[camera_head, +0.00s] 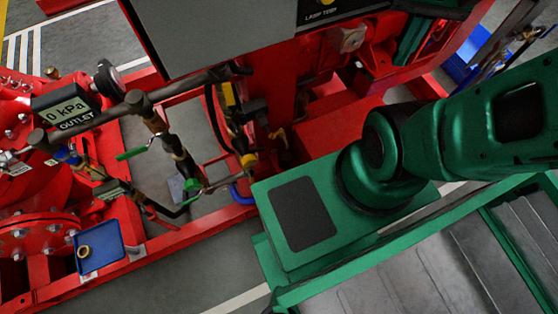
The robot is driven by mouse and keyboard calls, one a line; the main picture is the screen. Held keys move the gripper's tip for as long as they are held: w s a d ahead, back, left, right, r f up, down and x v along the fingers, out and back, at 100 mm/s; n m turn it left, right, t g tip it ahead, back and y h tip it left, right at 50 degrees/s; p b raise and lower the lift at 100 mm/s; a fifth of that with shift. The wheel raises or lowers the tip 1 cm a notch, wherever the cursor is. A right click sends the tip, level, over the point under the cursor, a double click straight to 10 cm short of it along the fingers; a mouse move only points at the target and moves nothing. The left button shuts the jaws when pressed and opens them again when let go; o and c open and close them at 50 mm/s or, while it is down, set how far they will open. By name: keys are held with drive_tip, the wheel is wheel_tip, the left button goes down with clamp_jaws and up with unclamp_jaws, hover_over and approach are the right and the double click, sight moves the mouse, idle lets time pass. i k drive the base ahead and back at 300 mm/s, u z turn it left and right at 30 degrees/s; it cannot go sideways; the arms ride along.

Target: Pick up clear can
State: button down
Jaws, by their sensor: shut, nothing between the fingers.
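I cannot make out the clear can for certain. A small pale grey patch (176,189) shows on the floor inside the red frame, below the pipes and partly behind them. It is too small and unclear to tell whether it is the can. My gripper is outside the picture; only green links of my arm show at the right.
Pipes and valves cross the red frame (185,243). A blue tray (113,262) holds a brass ring (84,252). A grey panel (215,35) stands at the top.

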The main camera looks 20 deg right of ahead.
sight(286, 158)
drive_tip(key=z, duration=1)
drive_tip(key=k, duration=2)
drive_tip(key=u, duration=0.55)
drive_tip(key=i, duration=1)
drive_tip(key=z, duration=0.05)
